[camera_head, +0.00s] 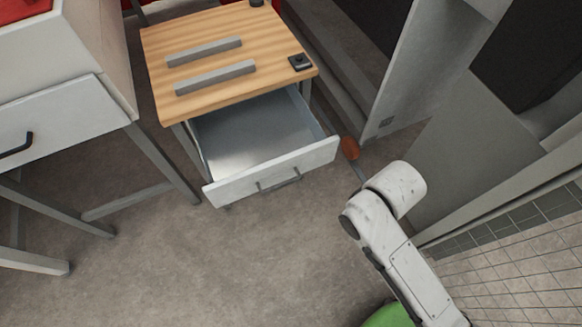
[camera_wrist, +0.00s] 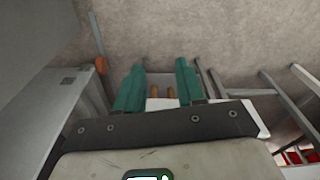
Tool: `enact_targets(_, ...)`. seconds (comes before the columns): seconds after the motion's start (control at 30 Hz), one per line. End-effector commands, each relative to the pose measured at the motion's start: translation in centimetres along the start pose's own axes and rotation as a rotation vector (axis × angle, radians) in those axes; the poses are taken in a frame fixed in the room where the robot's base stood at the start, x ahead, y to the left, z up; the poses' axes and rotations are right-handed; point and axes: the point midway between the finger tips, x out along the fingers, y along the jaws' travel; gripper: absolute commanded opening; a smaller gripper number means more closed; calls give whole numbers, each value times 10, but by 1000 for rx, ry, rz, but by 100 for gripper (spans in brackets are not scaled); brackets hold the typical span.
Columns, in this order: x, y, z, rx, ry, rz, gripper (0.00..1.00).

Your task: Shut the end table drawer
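The end table (camera_head: 205,55) has a wooden top and stands at the upper middle of the head view. Its drawer (camera_head: 258,125) is pulled well out and looks empty inside. The white drawer front (camera_head: 225,190) carries a grey bar handle (camera_head: 278,180). My gripper (camera_wrist: 160,66) shows in the wrist view, its two teal fingers apart. Small brown pieces show between the fingers, too unclear to name. My gripper is not visible in the head view, where my white arm is right of the drawer front. Contact with the drawer cannot be told.
Two grey bars (camera_head: 215,77) and a small black item (camera_head: 300,62) lie on the tabletop. A white-drawered table (camera_head: 60,125) stands left. Grey machine panels (camera_head: 400,85) and an orange piece (camera_head: 349,148) are right of the drawer. Floor in front of the drawer is clear.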

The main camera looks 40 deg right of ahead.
Motion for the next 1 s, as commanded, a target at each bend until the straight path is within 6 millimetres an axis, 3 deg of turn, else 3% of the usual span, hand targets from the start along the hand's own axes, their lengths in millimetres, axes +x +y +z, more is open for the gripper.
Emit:
enact_targets(0.17, 11, 8, -15, -164, 53, -41, 21)
enact_targets(0.4, 28, 29, -53, -605, 249, -98, 0)
enact_targets(0.7, 30, 56, -95, -1063, 525, -17, 0)
enact_targets(1.0, 31, 64, -109, -1198, 608, 42, 0)
